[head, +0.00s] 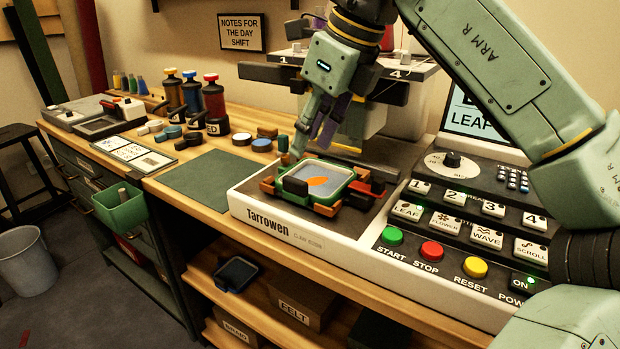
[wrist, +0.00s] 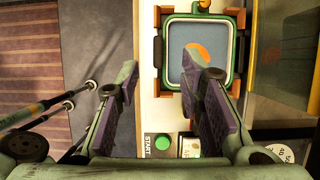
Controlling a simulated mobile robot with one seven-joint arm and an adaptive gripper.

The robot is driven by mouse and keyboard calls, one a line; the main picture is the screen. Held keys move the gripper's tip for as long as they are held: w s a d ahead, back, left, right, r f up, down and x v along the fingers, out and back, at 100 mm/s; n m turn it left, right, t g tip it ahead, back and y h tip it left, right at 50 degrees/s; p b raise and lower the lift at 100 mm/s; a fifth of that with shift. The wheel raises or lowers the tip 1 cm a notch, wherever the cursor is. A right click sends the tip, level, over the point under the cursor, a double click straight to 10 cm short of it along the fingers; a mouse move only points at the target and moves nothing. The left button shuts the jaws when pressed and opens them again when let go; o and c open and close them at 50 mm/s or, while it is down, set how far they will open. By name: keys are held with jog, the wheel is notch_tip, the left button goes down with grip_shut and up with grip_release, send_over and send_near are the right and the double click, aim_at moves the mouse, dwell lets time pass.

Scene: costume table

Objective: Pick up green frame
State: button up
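The green frame (head: 348,187) holds blue cloth with an orange leaf shape. It sits flat in brown and dark holders on the bed of the white Tarrowen machine (head: 330,238). In the wrist view the green frame (wrist: 164,50) is at the upper middle, past my fingers. My gripper (head: 307,146) is above and behind the frame in the head view, with its fingers pointing down. In the wrist view my gripper (wrist: 171,75) is open, with nothing between its fingers. The right finger covers part of the frame's lower area; contact cannot be told.
The machine's head (head: 390,85) stands close behind the frame. A control panel (head: 465,215) with buttons is on the right. Thread spools (head: 213,98) stand at the back left. A dark green mat (head: 210,174) lies clear on the left. A blue-rimmed frame (head: 237,273) lies on the lower shelf.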

aim_at(292, 178)
jog(key=x, duration=0.8)
jog(key=shift+s, duration=0.15)
jog(key=shift+r, duration=0.1)
grip_shut()
